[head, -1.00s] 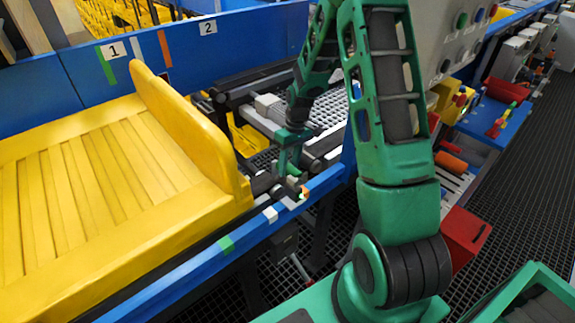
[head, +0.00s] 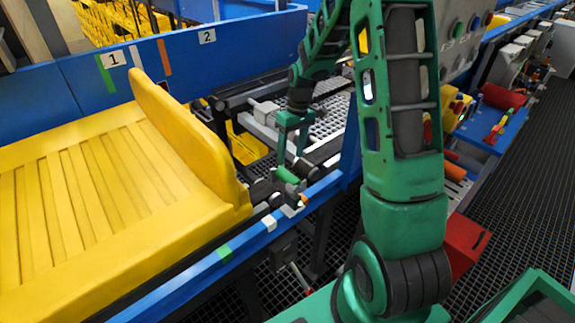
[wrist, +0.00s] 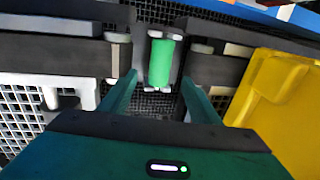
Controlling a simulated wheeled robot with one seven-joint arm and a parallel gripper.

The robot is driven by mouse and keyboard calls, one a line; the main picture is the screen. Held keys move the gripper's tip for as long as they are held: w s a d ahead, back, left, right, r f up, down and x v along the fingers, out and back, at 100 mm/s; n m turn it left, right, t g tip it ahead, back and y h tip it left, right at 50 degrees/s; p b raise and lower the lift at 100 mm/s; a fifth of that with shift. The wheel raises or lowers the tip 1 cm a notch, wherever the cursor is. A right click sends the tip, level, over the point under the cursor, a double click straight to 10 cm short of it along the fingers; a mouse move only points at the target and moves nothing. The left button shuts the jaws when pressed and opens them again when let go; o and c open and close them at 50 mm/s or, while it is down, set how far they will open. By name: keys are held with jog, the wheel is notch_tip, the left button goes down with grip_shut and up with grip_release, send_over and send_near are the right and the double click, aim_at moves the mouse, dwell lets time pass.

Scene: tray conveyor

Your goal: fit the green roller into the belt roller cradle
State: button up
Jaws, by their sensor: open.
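The green roller (head: 287,175) lies in the gap between the dark belt ends, at the belt roller cradle (head: 292,188) beside the blue rail. In the wrist view the roller (wrist: 160,62) is lengthwise in the gap, with pale pieces at both ends. It looks in line with the cradle; whether both ends are fully down I cannot tell. My gripper (head: 291,158) is open and empty just above the roller. In the wrist view its fingers (wrist: 159,80) stand apart on either side of the roller, without visible contact.
A large yellow tray (head: 200,145) stands on the belt at the left, close to the cradle. The blue front rail (head: 240,245) carries green, white and orange marks. A blue wall (head: 245,40) runs behind. A red box (head: 465,245) is at the right.

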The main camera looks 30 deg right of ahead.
jog(key=shift+d+r, duration=0.2)
jog(key=shift+r, duration=0.9)
jog(key=s+d+r+m+h, duration=0.15)
jog(key=s+r, duration=0.25)
jog(key=s, duration=0.4)
jog(key=s+r+m, duration=0.2)
jog(key=s+r, duration=0.3)
jog(key=s, duration=0.2)
jog(key=s+d+r+m, duration=0.15)
jog(key=s+r, duration=0.25)
jog(key=s, duration=0.4)
jog(key=s+a+m, duration=0.2)
jog(key=s+m, duration=0.1)
jog(key=s, duration=0.7)
jog(key=shift+s+m, duration=0.3)
jog(key=shift+a, duration=0.1)
jog(key=shift+c, duration=0.6)
